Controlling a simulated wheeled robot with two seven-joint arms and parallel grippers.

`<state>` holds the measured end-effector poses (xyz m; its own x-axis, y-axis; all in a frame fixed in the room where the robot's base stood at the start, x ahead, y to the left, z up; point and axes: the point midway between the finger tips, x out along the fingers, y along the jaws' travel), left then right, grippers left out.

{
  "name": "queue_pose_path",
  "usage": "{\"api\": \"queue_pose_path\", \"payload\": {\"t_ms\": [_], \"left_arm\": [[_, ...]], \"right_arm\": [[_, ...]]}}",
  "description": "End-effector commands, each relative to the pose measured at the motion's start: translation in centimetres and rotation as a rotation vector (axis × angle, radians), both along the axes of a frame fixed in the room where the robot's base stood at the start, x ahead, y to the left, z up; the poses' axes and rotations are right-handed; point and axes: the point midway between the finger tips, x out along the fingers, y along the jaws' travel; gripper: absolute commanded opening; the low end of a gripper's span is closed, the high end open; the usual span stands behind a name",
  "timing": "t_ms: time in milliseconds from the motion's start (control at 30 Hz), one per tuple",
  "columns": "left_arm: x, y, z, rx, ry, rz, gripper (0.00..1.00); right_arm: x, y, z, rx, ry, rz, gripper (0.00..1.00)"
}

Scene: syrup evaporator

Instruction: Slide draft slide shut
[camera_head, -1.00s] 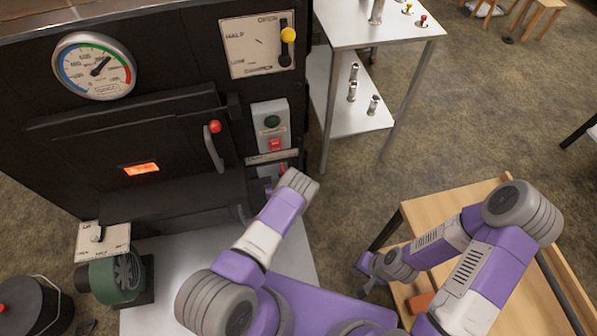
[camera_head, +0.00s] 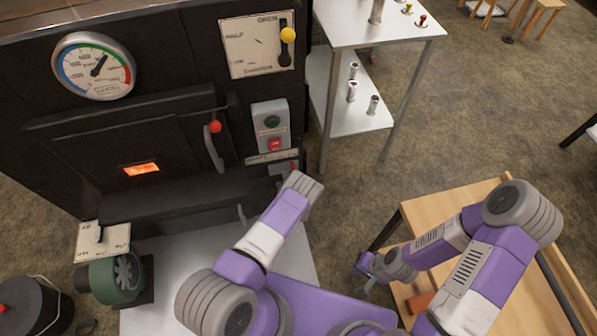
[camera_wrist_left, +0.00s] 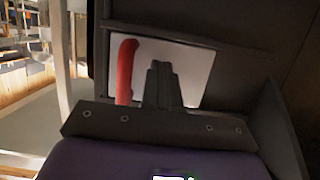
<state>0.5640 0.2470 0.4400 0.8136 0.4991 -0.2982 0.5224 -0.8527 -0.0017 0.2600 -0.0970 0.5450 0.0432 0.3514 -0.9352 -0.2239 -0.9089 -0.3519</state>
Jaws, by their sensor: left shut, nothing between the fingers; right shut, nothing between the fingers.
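The left wrist view shows a pale plate (camera_wrist_left: 190,72) in a dark recess with an upright red handle (camera_wrist_left: 126,70), apparently the draft slide. In the head view a small pale strip (camera_head: 272,157) and a bit of red show below the switch box, largely hidden by my left arm. My left gripper (camera_wrist_left: 162,72) is shut and empty, just right of the red handle in the wrist view; contact cannot be told. In the head view its fingers are hidden behind my wrist. My right gripper (camera_head: 367,270) is shut and empty beside the wooden table.
The black evaporator front carries a gauge (camera_head: 94,66), a firebox door handle with red knob (camera_head: 214,140), a damper plate with yellow knob (camera_head: 257,45) and a switch box (camera_head: 271,126). A metal shelf table (camera_head: 385,30) stands right of it. The wooden table (camera_head: 480,205) is at right.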

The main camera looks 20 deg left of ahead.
Motion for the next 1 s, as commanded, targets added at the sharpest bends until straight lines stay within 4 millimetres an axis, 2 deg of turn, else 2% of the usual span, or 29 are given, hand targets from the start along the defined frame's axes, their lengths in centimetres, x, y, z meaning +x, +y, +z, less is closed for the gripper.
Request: {"api": "queue_pose_path", "payload": {"t_ms": [33,100,633,1000], "left_arm": [[0.8,0.2,0.7,0.005,-0.019,0.002,0.0],[0.9,-0.1,0.7,0.006,-0.019,0.001,0.0],[0.0,1.0,0.7,0.005,-0.019,0.005,0.0],[-3.7,-1.5,1.5,0.002,-0.009,0.001,0.0]], "right_arm": [[0.0,0.0,0.0,0.0,0.0,0.0,0.0],[0.0,0.0,0.0,0.0,0.0,0.0,0.0],[0.0,0.0,0.4,0.0,0.0,0.0,0.0],[0.0,0.0,2.9,0.0,0.0,0.0,0.0]]}}
